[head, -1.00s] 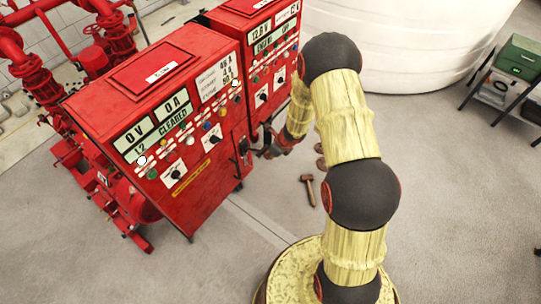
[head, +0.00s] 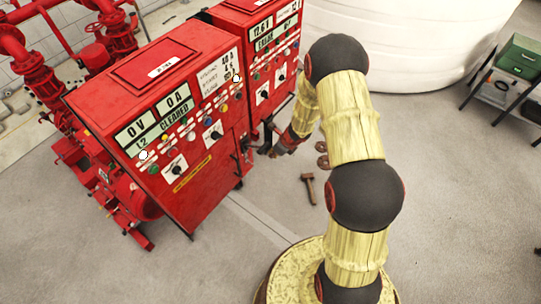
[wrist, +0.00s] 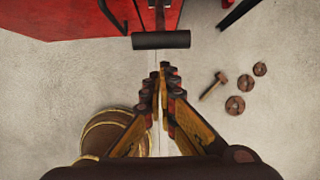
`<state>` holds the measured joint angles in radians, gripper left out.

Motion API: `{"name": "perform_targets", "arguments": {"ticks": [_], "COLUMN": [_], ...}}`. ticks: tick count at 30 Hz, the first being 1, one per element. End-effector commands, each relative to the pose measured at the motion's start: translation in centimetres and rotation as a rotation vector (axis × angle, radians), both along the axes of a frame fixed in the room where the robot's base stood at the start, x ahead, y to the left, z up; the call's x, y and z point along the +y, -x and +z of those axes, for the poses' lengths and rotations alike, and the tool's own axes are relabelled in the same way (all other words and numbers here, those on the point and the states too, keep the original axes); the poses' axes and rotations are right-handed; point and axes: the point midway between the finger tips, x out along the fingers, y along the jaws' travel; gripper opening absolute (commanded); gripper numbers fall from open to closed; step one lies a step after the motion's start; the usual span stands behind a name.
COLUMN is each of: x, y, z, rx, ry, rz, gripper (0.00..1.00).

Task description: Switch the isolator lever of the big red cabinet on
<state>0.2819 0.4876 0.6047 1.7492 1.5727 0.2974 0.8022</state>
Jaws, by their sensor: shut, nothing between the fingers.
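The big red cabinet (head: 205,180) stands at left in the head view, its sloped panel showing displays, lamps and knobs. A black lever handle (wrist: 161,40), a crossbar on a stem at the cabinet's side, lies just ahead of my fingertips in the wrist view. In the head view the lever (head: 245,144) is small and dark at the cabinet's right edge. My gripper (wrist: 161,78) is shut and empty, pointing toward the handle, with a small gap to it in the picture.
A second red cabinet (head: 262,50) stands behind, close to my arm. A hammer (head: 308,188) and several rusty round parts (wrist: 235,105) lie on the floor. Red pump pipework (head: 40,80) is at left, a white tank (head: 420,45) behind. Grey floor at front is clear.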

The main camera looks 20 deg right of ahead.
Motion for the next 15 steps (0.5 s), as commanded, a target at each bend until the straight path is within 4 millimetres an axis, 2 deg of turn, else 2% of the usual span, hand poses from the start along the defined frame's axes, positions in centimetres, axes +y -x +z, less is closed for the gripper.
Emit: {"name": "perform_targets", "arguments": {"ticks": [1,2,3,6,12,15], "x": [-0.6,-0.9,-0.9,-1.1,-1.5,-1.6], "y": [0.5,0.7,0.7,1.2,2.1,2.4], "z": [-1.2,-1.7,0.1,2.6,6.2,7.4], "rx": [0.006,0.009,0.004,0.006,0.011,0.012], "ry": [0.0,-0.001,0.001,0.001,0.002,0.0], "rz": [-0.003,-0.002,0.002,0.001,0.001,0.001], "gripper": [0.0,0.0,0.0,0.0,0.0,0.0]}}
